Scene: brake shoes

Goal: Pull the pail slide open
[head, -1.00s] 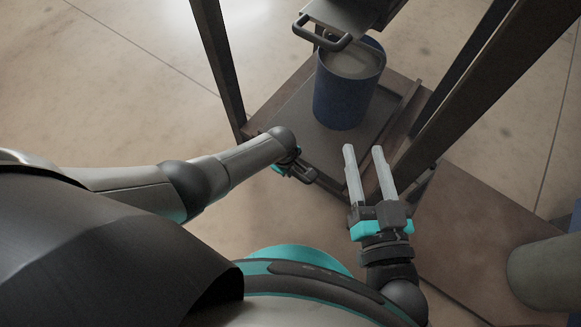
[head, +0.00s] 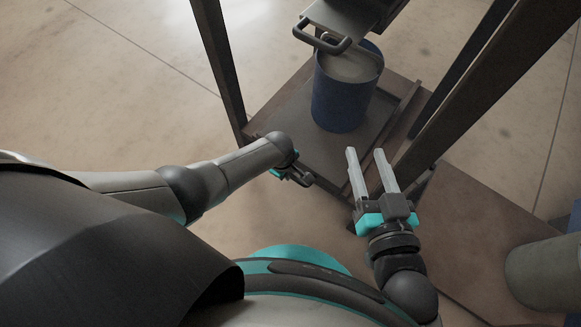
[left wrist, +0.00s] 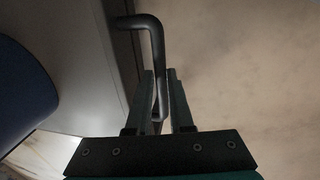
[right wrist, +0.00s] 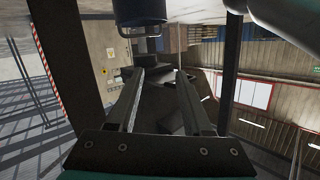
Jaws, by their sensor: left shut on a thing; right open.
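The pail slide (head: 287,117) is a low, dark flat tray in the frame, with a blue pail (head: 340,103) standing upright on it. Its dark bar handle (left wrist: 156,55) shows in the left wrist view. My left gripper (head: 304,178) is at the slide's front edge; in the left wrist view its fingers (left wrist: 160,80) are shut around the handle's bar. In the head view my forearm partly hides the slide's front left corner. My right gripper (head: 366,152) is open and empty, to the right of the slide's front; its fingers also show in the right wrist view (right wrist: 158,75).
A dark post (head: 218,65) stands left of the slide and a slanted beam (head: 460,95) to its right, close to my right gripper. A grey plate with a handle (head: 322,41) hangs over the pail. A brown board (head: 470,235) lies at right. Floor at left is clear.

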